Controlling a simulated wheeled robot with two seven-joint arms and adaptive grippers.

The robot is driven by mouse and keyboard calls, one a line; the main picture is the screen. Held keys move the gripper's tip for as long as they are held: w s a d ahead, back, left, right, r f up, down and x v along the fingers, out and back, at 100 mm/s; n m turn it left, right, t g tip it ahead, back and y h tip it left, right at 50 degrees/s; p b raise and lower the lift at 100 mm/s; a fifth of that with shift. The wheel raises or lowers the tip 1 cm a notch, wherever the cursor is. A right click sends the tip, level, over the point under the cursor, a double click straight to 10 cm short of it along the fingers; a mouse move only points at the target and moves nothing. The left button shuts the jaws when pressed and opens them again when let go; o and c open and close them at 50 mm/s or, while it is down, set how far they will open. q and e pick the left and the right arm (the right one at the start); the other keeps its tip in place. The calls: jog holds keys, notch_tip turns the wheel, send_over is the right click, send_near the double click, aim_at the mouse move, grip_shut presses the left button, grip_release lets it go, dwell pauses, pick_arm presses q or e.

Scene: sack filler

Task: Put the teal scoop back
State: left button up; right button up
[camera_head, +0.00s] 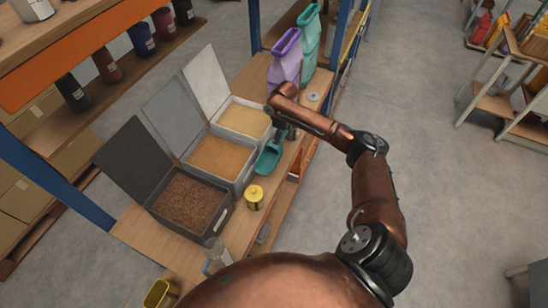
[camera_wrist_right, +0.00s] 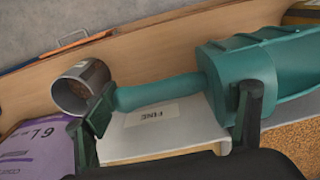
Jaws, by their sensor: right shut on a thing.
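The teal scoop (camera_head: 268,158) hangs beside the right side of the grain bins, above the wooden bench. My right gripper (camera_head: 283,130) is shut on it. In the right wrist view the scoop's handle (camera_wrist_right: 160,92) lies between the two fingers, with its wide bowl (camera_wrist_right: 272,72) to the right. The bowl's inside is mostly hidden there, so I cannot tell whether it holds grain. A white bin with a label reading FINE (camera_wrist_right: 155,118) is behind the handle. My left gripper is in neither view.
Three open lidded bins hold pale (camera_head: 244,119), tan (camera_head: 217,157) and brown grain (camera_head: 188,199). A yellow tin (camera_head: 254,197) stands near the bench edge. Purple (camera_head: 285,62) and teal sacks (camera_head: 309,40) stand at the far end. A metal cup (camera_wrist_right: 72,92) is near the scoop's handle end.

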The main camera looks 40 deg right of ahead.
notch_tip(320, 180, down, 4)
jog(key=shift+s+d+r, duration=0.1)
jog(key=shift+r, duration=0.05)
notch_tip(320, 180, down, 4)
jog(key=shift+f+b, duration=0.2)
jog(key=shift+b, duration=0.5)
jog(key=o, duration=1.3)
jog(key=shift+f, duration=0.15)
jog(key=shift+c, duration=0.2)
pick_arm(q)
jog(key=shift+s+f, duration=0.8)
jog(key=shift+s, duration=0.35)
pick_arm(e)
jog(key=o, duration=0.4)
jog(key=shift+o, duration=0.2)
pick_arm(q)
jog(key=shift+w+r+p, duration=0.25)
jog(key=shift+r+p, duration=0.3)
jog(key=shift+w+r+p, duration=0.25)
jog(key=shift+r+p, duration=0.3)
pick_arm(e)
notch_tip(320, 180, up, 12)
jog(key=shift+s+r, duration=0.1)
jog(key=shift+r, duration=0.1)
